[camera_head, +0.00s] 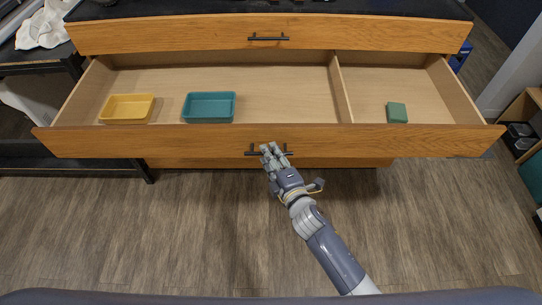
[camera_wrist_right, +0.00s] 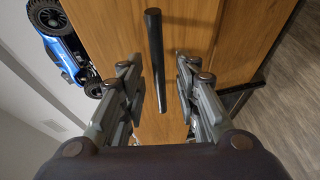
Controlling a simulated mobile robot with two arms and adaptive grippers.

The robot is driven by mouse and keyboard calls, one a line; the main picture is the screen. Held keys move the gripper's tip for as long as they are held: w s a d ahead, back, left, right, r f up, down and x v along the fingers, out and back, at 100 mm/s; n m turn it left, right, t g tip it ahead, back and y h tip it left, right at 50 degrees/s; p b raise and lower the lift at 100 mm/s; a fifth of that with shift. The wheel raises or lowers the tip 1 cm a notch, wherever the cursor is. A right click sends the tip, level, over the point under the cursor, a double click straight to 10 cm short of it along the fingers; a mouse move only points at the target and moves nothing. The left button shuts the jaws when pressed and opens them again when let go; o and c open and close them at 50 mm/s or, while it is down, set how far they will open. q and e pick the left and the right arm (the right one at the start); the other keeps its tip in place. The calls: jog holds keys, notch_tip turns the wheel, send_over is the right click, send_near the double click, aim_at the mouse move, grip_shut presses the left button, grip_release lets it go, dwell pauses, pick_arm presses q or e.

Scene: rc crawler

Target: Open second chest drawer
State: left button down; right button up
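The wooden chest's second drawer (camera_head: 115,142) is pulled far out, below the closed top drawer (camera_head: 160,36). Its dark bar handle (camera_head: 252,153) is on the drawer front. My right gripper (camera_head: 273,152) is at this handle. In the right wrist view the handle (camera_wrist_right: 155,50) passes between the spread fingers of my right gripper (camera_wrist_right: 157,72), with gaps visible on both sides. My right gripper is open; I cannot tell whether it touches the bar. My left gripper is not in view.
The open drawer holds a yellow tray (camera_head: 127,108), a teal tray (camera_head: 208,107) and, right of a divider (camera_head: 340,90), a small green block (camera_head: 397,112). A dark shelf unit (camera_head: 75,163) stands left. A blue wheeled vehicle (camera_wrist_right: 62,45) shows in the wrist view. Wooden floor in front is clear.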

jog(key=v, duration=1.2)
dwell(0.4)
jog(key=s+d+f+m+g+h, duration=0.1)
jog(key=s+d+f+m+g, duration=0.2)
jog(key=f, duration=0.7)
jog(key=s+d+f+m+g+h, duration=0.1)
jog(key=s+d+f+m+h, duration=0.2)
jog(key=f, duration=0.7)
jog(key=s+d+f+m+g, duration=0.3)
jog(key=s+d+f, duration=0.15)
jog(key=f, duration=0.55)
jog(key=s+d+f+m+g, duration=0.2)
jog(key=s+f, duration=0.3)
jog(key=s, duration=0.3)
jog(key=s+d+f+m+g+h, duration=0.1)
jog(key=s+d+f+m+g, duration=0.1)
jog(key=s, duration=0.7)
jog(key=s+d+f+m+g+h, duration=0.1)
jog(key=s+d+f+m+g, duration=0.1)
jog(key=s+d+f+m, duration=0.2)
jog(key=s+f+m, duration=0.2)
jog(key=s+f, duration=0.2)
jog(key=shift+s+f+g, duration=0.35)
jog(key=shift+s+g, duration=0.05)
